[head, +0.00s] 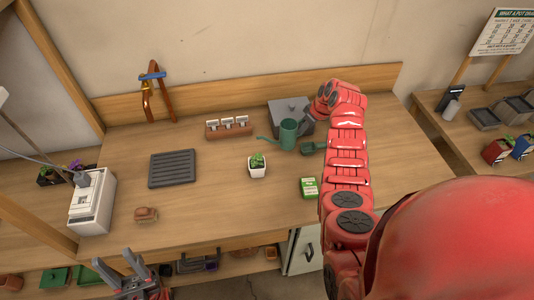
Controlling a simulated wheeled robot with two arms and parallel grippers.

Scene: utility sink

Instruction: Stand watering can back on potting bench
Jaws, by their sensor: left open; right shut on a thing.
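The green watering can (289,134) is at the back right of the wooden potting bench (215,195), upright, with its spout pointing left. My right gripper (303,129) is shut on it from its right side; the fingertips are small and partly hidden by my arm. I cannot tell whether the can's base touches the bench top. My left gripper (125,272) is open and empty, low in front of the bench's front edge, away from the can.
A grey box (284,109) stands right behind the can. A label rack (228,128), black tray (172,168) and white device (92,203) stand further left. The front middle is clear.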

